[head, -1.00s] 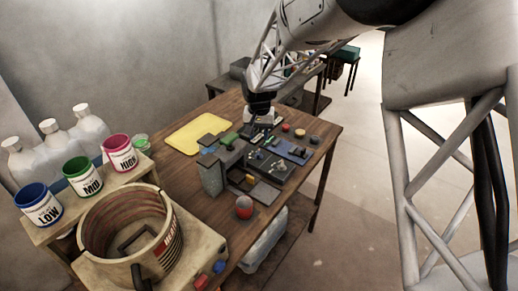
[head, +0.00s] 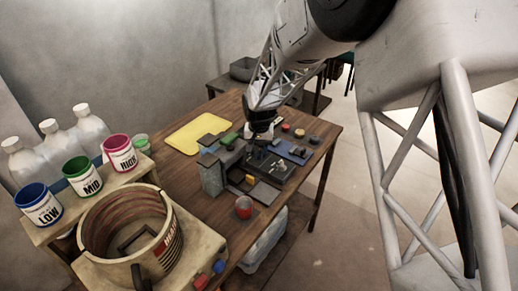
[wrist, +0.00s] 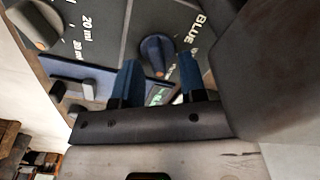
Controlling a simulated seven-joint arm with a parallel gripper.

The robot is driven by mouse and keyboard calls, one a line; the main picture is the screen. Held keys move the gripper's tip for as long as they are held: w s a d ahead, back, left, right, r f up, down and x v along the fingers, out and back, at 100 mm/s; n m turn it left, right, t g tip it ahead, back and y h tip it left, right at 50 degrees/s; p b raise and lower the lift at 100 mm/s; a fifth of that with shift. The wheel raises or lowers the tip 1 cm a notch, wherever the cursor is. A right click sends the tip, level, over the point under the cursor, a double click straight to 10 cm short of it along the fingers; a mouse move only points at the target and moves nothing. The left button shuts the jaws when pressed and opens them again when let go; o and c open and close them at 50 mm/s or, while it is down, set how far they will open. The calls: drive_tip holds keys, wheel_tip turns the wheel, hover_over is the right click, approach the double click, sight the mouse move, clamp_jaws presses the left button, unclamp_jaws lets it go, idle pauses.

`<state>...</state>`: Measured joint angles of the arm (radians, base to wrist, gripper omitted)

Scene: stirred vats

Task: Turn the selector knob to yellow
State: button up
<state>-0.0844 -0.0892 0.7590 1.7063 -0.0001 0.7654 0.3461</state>
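In the wrist view a dark blue knob (wrist: 157,52) with an orange mark stands on a dark panel, beside white lettering that reads BLUE; it looks like the selector knob. My gripper (wrist: 160,78) has its two blue fingers apart, with a gap between them. The knob shows just beyond and between the fingertips; I cannot tell whether they touch it. No yellow label can be made out. In the head view my gripper (head: 258,138) is low over the dark panel (head: 277,166) on the wooden table and hides the knob.
A second knob (wrist: 35,25) stands by 20 ml and 30 ml markings. A grey block (head: 211,176) and a yellow mat (head: 198,134) lie left of the panel. A red ball-like thing (head: 243,207) is near the front edge. A large round vat (head: 128,235) stands nearer.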

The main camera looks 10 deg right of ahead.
clamp_jaws()
drive_tip(key=shift+n, duration=0.6)
unclamp_jaws()
drive_tip(key=shift+r, duration=3.9)
